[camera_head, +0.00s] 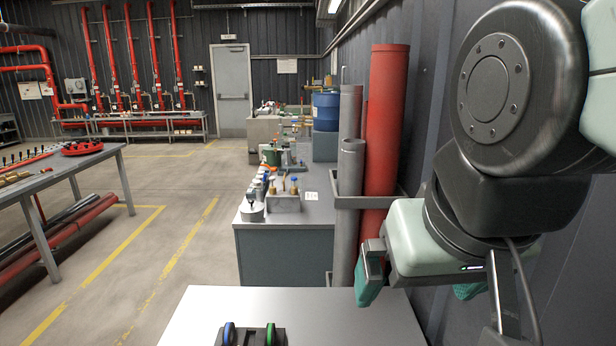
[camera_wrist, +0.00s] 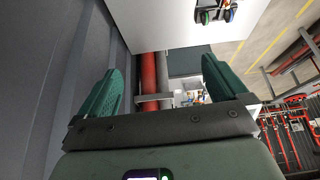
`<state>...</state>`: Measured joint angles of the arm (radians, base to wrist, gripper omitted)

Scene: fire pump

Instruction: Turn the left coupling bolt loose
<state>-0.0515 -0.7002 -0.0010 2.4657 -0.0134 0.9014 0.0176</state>
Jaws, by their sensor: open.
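A small dark fixture (camera_head: 251,337) stands on the near white table, cut off by the bottom edge of the head view. It carries a blue disc (camera_head: 228,334) on the left and a green disc (camera_head: 270,334) on the right. The fixture also shows at the top of the wrist view (camera_wrist: 215,11), small and partly cut off. I cannot make out a coupling bolt on it. My gripper (camera_head: 418,287) is to the right of the fixture, near the table's right edge and apart from it. Its two teal fingers are spread, with nothing between them in the wrist view (camera_wrist: 160,68).
The white tabletop (camera_head: 340,315) is clear between the fixture and my gripper. A red pipe (camera_head: 386,120) and grey pipes (camera_head: 348,190) stand upright in a rack behind the table. The dark wall (camera_head: 425,100) is close on the right. A grey workbench (camera_head: 290,245) stands beyond.

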